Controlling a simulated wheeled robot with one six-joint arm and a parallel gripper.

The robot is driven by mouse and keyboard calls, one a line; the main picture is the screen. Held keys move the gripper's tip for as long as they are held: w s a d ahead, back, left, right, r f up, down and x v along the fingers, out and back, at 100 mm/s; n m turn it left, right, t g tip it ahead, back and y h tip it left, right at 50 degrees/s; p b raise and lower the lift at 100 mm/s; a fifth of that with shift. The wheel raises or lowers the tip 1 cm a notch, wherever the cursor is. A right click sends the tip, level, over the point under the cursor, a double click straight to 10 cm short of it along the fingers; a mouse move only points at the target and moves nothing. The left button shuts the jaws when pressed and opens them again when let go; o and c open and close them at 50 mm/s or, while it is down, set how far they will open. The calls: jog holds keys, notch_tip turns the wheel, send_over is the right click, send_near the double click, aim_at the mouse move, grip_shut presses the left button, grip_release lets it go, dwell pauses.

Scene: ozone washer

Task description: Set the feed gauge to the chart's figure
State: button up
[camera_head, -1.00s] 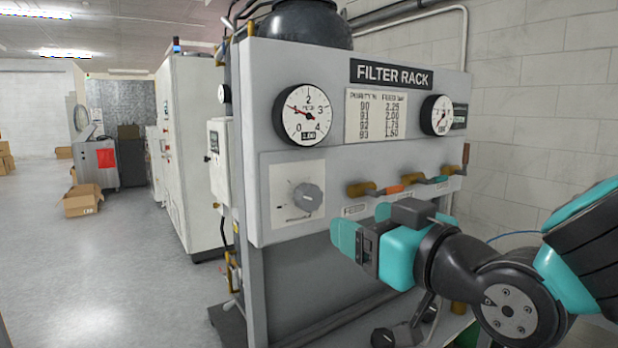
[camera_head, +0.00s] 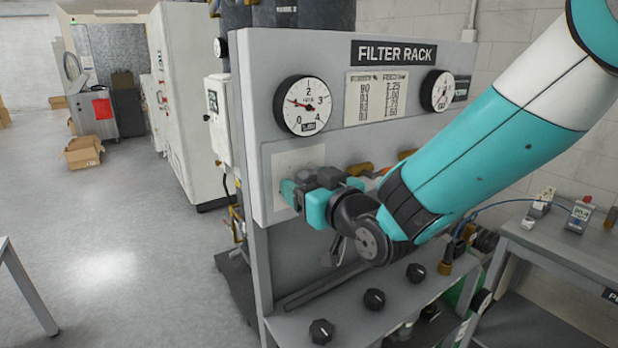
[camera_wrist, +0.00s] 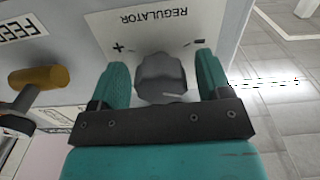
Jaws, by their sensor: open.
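The regulator knob (camera_wrist: 162,78) is grey and faceted, on a white plate marked REGULATOR with plus and minus signs. My gripper (camera_wrist: 163,72) is open in the wrist view, one teal finger on each side of the knob with a small gap at both. In the head view my gripper (camera_head: 296,194) is at the rack's knob plate and hides most of the knob. The feed gauge (camera_head: 302,105) is a round white dial with a red needle near 1. The chart (camera_head: 376,97) hangs right of it; its purity and feed figures are blurred now.
A brass valve handle (camera_wrist: 38,77) is beside the regulator plate. Several black knobs, one (camera_head: 374,299) in the middle, stand on the lower shelf. A grey table (camera_head: 560,245) is at right.

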jog(key=c, duration=0.9)
jog(key=shift+f+b, duration=0.1)
jog(key=shift+b, duration=0.4)
jog(key=m+b, duration=0.3)
jog(key=shift+f+b, duration=0.2)
jog(key=shift+b, duration=0.2)
jog(key=m+b, duration=0.4)
jog(key=b, duration=0.2)
jog(key=m+b, duration=0.3)
jog(key=shift+s+a+r+m+b, duration=0.1)
jog(key=shift+m+b, duration=0.3)
jog(key=shift+r+m+b, duration=0.2)
jog(key=shift+m+b, duration=0.95)
jog(key=shift+m, duration=0.05)
